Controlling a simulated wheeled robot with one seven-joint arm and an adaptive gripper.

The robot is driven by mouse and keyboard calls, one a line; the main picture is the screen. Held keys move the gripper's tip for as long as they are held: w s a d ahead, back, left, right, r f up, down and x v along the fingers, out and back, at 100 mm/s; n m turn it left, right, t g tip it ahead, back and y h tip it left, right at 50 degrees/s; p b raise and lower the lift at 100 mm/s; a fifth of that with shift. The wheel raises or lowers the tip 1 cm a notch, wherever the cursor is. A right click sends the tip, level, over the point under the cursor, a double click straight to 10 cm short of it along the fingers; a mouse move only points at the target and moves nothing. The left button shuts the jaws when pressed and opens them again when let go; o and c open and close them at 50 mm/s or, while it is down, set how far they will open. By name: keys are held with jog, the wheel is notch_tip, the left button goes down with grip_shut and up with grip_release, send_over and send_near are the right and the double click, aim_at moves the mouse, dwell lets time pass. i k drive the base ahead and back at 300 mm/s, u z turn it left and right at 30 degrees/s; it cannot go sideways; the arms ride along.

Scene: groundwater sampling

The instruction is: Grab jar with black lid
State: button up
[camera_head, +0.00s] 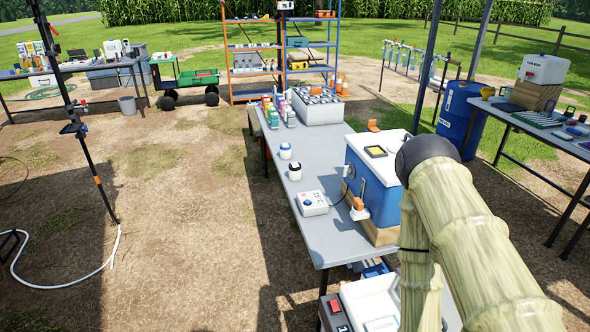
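A small white jar with a black lid (295,171) stands upright on the grey table (323,236), near its left edge. A similar jar with a blue lid (285,151) stands just behind it. My arm, in a pale ribbed sleeve, fills the lower right and bends at a dark joint beside the blue cooler. My gripper is not in view, so its opening and anything in it cannot be seen.
A white box device (313,203) lies in front of the jars. A blue cooler with a white lid (376,175) stands to their right. Several bottles (282,109) and a grey crate (318,108) are at the table's far end. Open ground lies left of the table.

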aim_at(294, 168)
jog(key=u, duration=0.45)
jog(key=i, duration=0.85)
jog(key=u, duration=0.35)
